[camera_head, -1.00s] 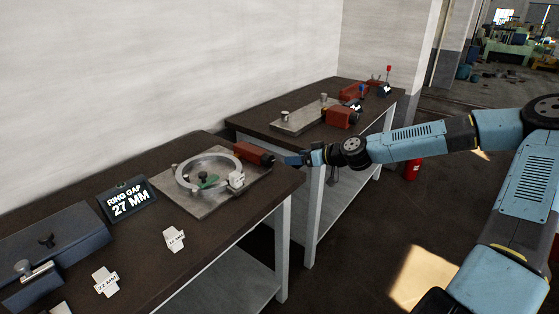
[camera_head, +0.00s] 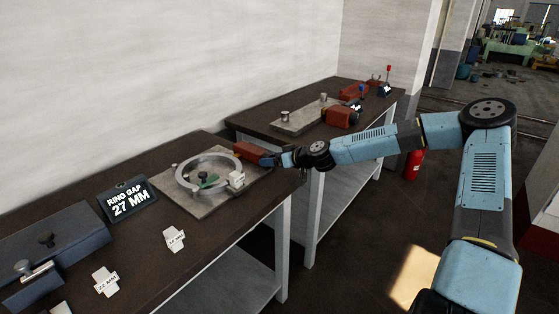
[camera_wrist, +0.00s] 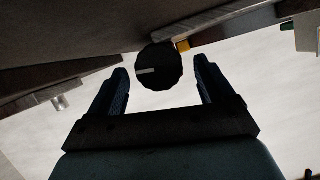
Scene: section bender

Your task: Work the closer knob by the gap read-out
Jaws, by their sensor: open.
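The black closer knob (camera_wrist: 160,66) has a pale mark on its face. In the wrist view it sits between and just beyond the fingertips of my gripper (camera_wrist: 160,72), which is open, with a gap on each side. In the head view my gripper (camera_head: 268,160) is at the outer end of the red closer block (camera_head: 248,152), and it hides the knob. The metal ring (camera_head: 209,168) lies on the plate (camera_head: 196,210), with a green piece inside it. The gap read-out (camera_head: 128,200) shows "RING GAP 27 MM".
White label cards (camera_head: 175,240) lie on the near bench (camera_head: 215,258). A dark blue box (camera_head: 60,240) stands at its left end. A second bench (camera_head: 262,126) behind carries another plate and red blocks. A red extinguisher (camera_head: 412,165) stands on the floor.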

